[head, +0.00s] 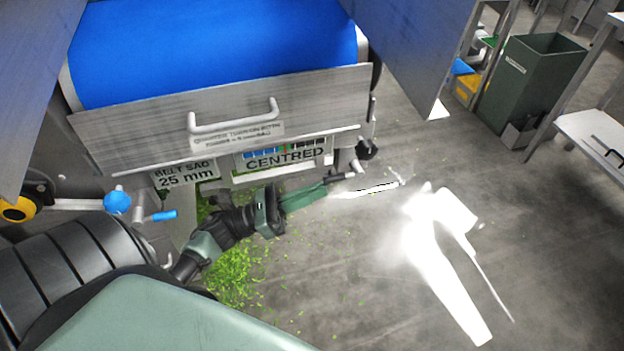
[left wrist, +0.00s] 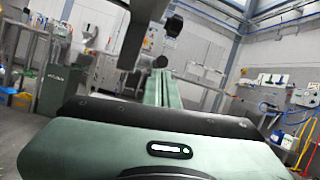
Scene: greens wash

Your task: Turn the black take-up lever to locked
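The black take-up lever (head: 338,177) sticks out to the left from a metal fitting below the right end of the belt frame. My left gripper (head: 324,190) reaches in from the lower left. Its long green fingers point right, with their tips at the lever's black end or just below it. In the left wrist view the fingers (left wrist: 162,88) lie close together, with only a thin dark line between them. A dark rounded part shows just beyond the tips. I cannot tell whether the fingers touch the lever. My right gripper is not in view.
A blue belt (head: 215,50) runs above a metal cover (head: 230,105) with a handle. Plates below read "CENTRED" (head: 285,157) and "BELT SAG 25 mm" (head: 185,174). A black knob (head: 367,150) sits right of the lever. Green scraps (head: 235,270) litter the floor.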

